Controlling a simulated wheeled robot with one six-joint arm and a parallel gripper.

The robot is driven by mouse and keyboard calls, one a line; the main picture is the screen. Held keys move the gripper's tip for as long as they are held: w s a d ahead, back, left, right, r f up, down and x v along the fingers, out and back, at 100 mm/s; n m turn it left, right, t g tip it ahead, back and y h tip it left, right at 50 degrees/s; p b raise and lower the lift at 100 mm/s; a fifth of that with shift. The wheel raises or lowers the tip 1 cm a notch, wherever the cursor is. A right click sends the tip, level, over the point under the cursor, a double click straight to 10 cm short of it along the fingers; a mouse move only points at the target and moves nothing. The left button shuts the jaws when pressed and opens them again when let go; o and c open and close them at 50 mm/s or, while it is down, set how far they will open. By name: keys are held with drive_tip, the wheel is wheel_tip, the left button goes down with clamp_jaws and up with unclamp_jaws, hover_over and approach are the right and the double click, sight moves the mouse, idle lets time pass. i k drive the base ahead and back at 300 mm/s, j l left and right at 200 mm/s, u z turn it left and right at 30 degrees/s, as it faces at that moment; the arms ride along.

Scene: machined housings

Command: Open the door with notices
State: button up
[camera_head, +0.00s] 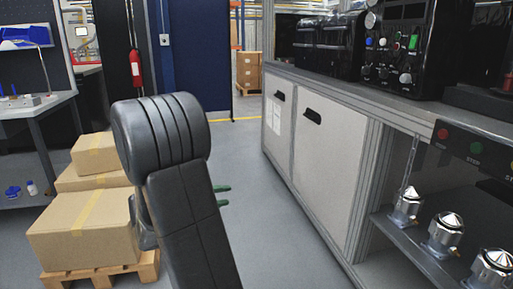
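The door with notices (283,140) is the narrower, farther left panel of the pale grey cabinet under the worktop. White paper notices (273,115) are on its upper part, and a dark handle (280,96) is near its top edge. The door looks shut. My gripper (222,195) is left of and apart from the cabinet, mostly hidden behind my dark arm.
A plain cabinet door (327,150) with a dark handle stands right of the noticed one. Housings (443,232) stand on a lower shelf (415,240) at right. Cardboard boxes (85,225) on a pallet (105,275) are at left. Grey floor before the cabinet is clear.

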sight(278, 91)
drive_tip(key=i+j, duration=0.15)
drive_tip(key=i, duration=1.6)
drive_tip(key=i+u, duration=0.2)
drive_tip(key=i, duration=0.65)
drive_tip(key=i+u, duration=0.2)
drive_tip(key=i, duration=0.65)
drive_tip(key=i+l+z, duration=0.1)
drive_tip(key=i+z, duration=0.65)
drive_tip(key=i, duration=0.15)
drive_tip(key=i+j+z, duration=0.35)
drive_tip(key=i+l, duration=0.1)
